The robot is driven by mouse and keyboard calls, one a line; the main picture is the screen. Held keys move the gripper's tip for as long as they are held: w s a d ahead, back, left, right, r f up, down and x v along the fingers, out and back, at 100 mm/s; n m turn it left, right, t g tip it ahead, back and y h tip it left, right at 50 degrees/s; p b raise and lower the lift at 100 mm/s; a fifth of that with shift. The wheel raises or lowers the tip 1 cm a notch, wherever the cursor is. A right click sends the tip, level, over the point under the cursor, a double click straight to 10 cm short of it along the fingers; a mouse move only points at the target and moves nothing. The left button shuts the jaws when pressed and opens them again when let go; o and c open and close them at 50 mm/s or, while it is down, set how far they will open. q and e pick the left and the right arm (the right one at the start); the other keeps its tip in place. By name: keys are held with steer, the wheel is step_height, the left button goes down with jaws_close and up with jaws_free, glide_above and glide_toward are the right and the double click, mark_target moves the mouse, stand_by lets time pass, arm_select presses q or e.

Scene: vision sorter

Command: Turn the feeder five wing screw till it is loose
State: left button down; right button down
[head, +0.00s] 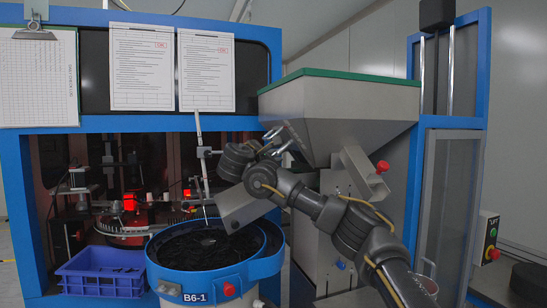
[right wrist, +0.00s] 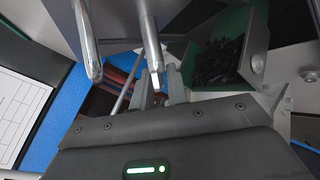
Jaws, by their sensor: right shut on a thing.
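My right gripper (head: 272,146) is at the left side of the grey hopper, above the black-filled bowl feeder (head: 165,262) marked B6-1. It also shows in the right wrist view (right wrist: 161,86), its grey fingers close together around a small pale metal piece (right wrist: 156,78), at the end of a slim rod. This piece seems to be the wing screw, but its wings are mostly hidden and its turn cannot be made out. In the head view the screw cannot be told apart from the bright metal parts by the gripper. My left gripper is out of view.
The grey hopper (head: 350,112) with a green rim stands right beside my arm. A thin upright post (head: 204,165) stands left of the gripper. A blue crate (head: 103,286) sits at the lower left. Black parts (right wrist: 220,62) lie in a green-lined bin.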

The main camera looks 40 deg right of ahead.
steer(key=g+p, duration=0.3)
steer(key=shift+r+g, duration=0.25)
steer(key=shift+g, duration=0.15)
steer(key=shift+f+g+y+b, duration=0.3)
steer(key=shift+f+g+b, duration=0.2)
steer(key=shift+g+b, duration=0.5)
steer(key=shift+a+r+g, duration=0.1)
steer(key=shift+r+g, duration=0.1)
steer(key=shift+g, duration=0.1)
steer(key=shift+r+g+y, duration=0.25)
steer(key=shift+g+y, duration=0.05)
steer(key=shift+g, duration=0.1)
steer(key=g+p, duration=0.1)
steer(key=p, duration=0.3)
steer(key=g+p, duration=0.1)
steer(key=p, duration=0.4)
steer(key=g+y+p, duration=0.1)
steer(key=g+p, duration=0.1)
steer(key=p, duration=0.3)
steer(key=shift+r, duration=0.3)
steer(key=shift+f+g+p, duration=0.3)
steer(key=shift+p, duration=0.85)
steer(key=c, duration=1.6)
jaws_free()
steer(key=shift+f, duration=0.15)
